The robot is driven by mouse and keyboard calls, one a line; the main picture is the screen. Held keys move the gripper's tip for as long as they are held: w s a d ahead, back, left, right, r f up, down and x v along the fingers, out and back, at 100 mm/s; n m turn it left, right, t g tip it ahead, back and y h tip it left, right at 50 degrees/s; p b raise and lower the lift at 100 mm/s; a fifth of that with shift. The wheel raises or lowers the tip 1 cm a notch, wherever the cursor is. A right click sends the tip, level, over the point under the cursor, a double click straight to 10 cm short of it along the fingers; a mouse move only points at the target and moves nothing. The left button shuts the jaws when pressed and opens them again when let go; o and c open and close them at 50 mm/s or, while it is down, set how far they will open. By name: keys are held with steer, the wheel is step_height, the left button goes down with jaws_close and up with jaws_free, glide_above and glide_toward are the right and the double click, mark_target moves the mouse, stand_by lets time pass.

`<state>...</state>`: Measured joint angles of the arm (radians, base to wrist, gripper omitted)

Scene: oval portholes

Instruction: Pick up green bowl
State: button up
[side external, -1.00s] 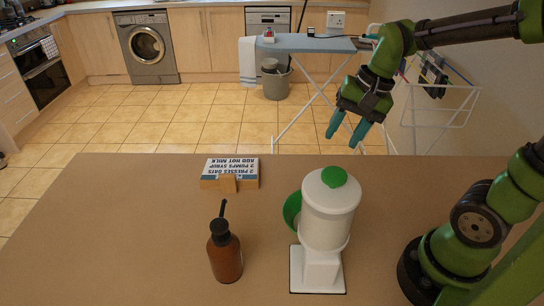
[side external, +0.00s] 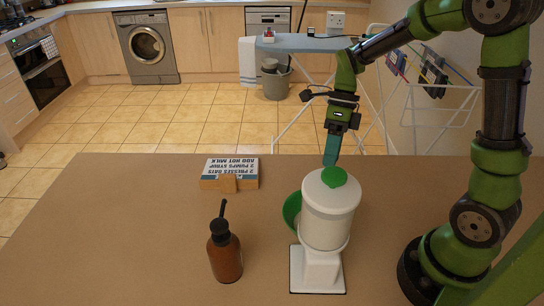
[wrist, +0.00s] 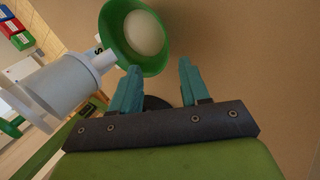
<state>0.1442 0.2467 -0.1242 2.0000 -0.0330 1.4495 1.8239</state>
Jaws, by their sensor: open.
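The green bowl (side external: 291,210) stands on the table at the left of the white dispenser (side external: 328,215), which hides most of it in the side view. In the wrist view the green bowl (wrist: 116,42) shows its open inside, with a pale round area in it. My gripper (side external: 331,163) points down above and behind the dispenser's green-knobbed lid. In the wrist view my gripper (wrist: 158,66) has its two teal fingers apart with no object held. The bowl lies just past the left fingertip in that view, and I see no grip on it.
The white dispenser (wrist: 60,85) stands close to the bowl and my fingers. A brown pump bottle (side external: 225,252) stands front left. A lettered sign on a wooden block (side external: 230,175) lies near the back edge. The table's left side (side external: 120,235) is clear.

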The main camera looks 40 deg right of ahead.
steer(key=x, duration=1.1)
steer(key=shift+w+d+f, duration=0.25)
steer(key=shift+d, duration=0.05)
jaws_close()
